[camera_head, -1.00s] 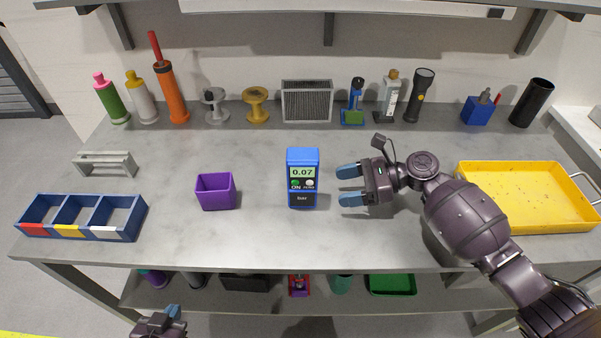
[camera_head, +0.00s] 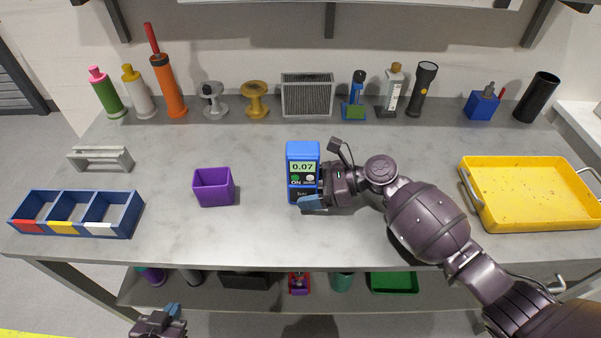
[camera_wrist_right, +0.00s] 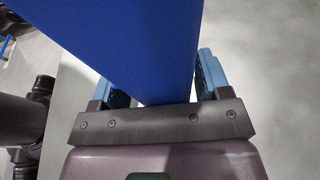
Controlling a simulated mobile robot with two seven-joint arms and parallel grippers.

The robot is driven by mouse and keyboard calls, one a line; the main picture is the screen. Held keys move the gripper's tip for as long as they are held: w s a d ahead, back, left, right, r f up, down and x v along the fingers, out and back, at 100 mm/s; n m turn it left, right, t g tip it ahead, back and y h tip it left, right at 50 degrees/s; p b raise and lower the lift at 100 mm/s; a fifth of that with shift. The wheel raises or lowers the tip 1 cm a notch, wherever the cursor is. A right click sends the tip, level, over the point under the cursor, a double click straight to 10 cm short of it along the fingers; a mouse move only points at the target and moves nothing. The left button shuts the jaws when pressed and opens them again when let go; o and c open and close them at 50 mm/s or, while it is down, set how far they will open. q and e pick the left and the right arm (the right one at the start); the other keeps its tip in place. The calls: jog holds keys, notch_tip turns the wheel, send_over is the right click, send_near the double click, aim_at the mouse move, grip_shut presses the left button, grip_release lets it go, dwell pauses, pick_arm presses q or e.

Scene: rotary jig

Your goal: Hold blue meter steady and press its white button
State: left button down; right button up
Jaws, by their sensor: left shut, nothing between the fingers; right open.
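The blue meter (camera_head: 303,149) stands upright at the middle of the table; its display reads 0.07. A green button shows under the display at left; the white button beside it is small and close to my gripper. My right gripper (camera_head: 316,187) is at the meter's right side, open, its fingers on either side of the meter's body. In the right wrist view the blue meter (camera_wrist_right: 140,45) fills the space between the two fingers (camera_wrist_right: 160,85); whether they touch it I cannot tell. My left gripper (camera_head: 170,312) is shut and empty, low in front of the table's front edge.
A purple box (camera_head: 214,188) stands left of the meter. A blue three-part bin (camera_head: 128,223) is at far left, a yellow tray (camera_head: 478,208) at right. Bottles, spools, a grille and a flashlight line the back. Table around the meter's front and left is clear.

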jog(key=c, duration=0.7)
dwell(1.8)
pick_arm(q)
jog(key=m+h, duration=0.3)
jog(key=h, duration=0.6)
send_near(285, 269)
jog(key=w+d, duration=0.6)
jog(key=shift+r, duration=0.15)
jog(key=shift+n+g+h, duration=0.3)
jog(key=shift+n+h, duration=0.1)
jog(key=shift+h, duration=0.2)
jog(key=w+d+r, duration=0.1)
jog(key=r, duration=0.1)
jog(key=d+r, duration=0.1)
jog(key=r, duration=0.1)
jog(key=w+d+r, duration=0.1)
jog(key=d+r, duration=0.1)
jog(key=shift+w+d+r, duration=0.1)
jog(key=shift+w+r, duration=0.2)
jog(key=shift+w, duration=4.45)
